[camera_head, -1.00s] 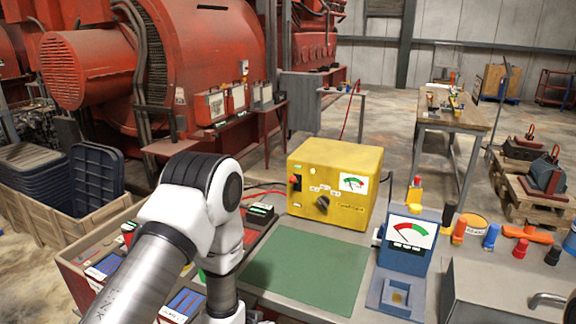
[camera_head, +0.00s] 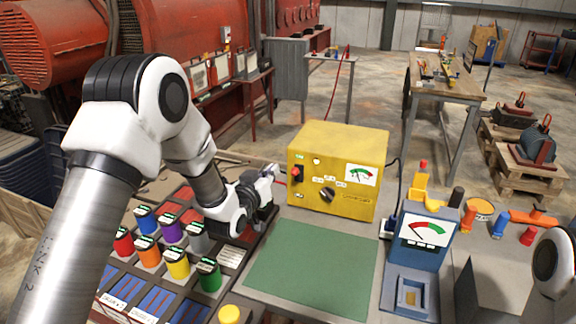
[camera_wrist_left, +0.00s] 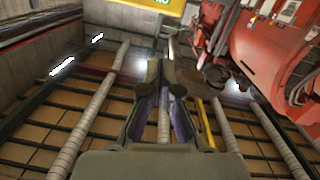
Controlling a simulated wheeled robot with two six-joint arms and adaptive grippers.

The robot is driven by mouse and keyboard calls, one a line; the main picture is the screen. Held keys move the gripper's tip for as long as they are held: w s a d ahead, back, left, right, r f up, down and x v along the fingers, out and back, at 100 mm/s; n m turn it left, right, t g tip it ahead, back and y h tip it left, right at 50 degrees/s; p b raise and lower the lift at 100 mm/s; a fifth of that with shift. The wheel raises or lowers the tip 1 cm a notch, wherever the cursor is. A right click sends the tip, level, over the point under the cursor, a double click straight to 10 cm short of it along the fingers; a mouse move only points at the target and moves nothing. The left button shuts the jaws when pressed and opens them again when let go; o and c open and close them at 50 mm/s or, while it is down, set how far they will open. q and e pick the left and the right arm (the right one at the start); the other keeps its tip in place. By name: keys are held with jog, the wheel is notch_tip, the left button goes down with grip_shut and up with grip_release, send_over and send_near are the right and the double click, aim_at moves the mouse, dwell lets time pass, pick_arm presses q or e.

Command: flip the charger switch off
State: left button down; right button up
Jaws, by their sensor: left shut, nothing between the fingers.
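The yellow charger (camera_head: 345,150) stands at the back edge of the bench, its front facing me. The small red switch (camera_head: 297,171) is at the left of its front, with a black part just below; I cannot tell its setting. A black knob (camera_head: 327,194) and a dial (camera_head: 361,174) sit to its right. My left gripper (camera_head: 272,176) is shut and empty, just left of the charger's front-left edge and the switch, apparently apart from them. In the left wrist view my gripper (camera_wrist_left: 166,88) points towards a yellow strip of the charger (camera_wrist_left: 150,4) at the top. My right gripper is not in view.
A green mat (camera_head: 312,265) lies clear in front of the charger. A blue meter (camera_head: 421,240) stands to its right. Several coloured cans, including a green one (camera_head: 209,275), stand under my left arm. A dark cable (camera_head: 395,190) runs beside the charger.

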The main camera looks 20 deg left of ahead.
pick_arm(q)
jog(key=p, duration=0.4)
send_over(297, 172)
jog(key=s+a, duration=0.2)
jog(key=s, duration=0.1)
jog(key=f, duration=0.3)
jog(key=w+f+p, duration=0.1)
jog(key=f, duration=0.1)
jog(key=shift+d+f, duration=0.15)
jog(key=shift+f, duration=0.1)
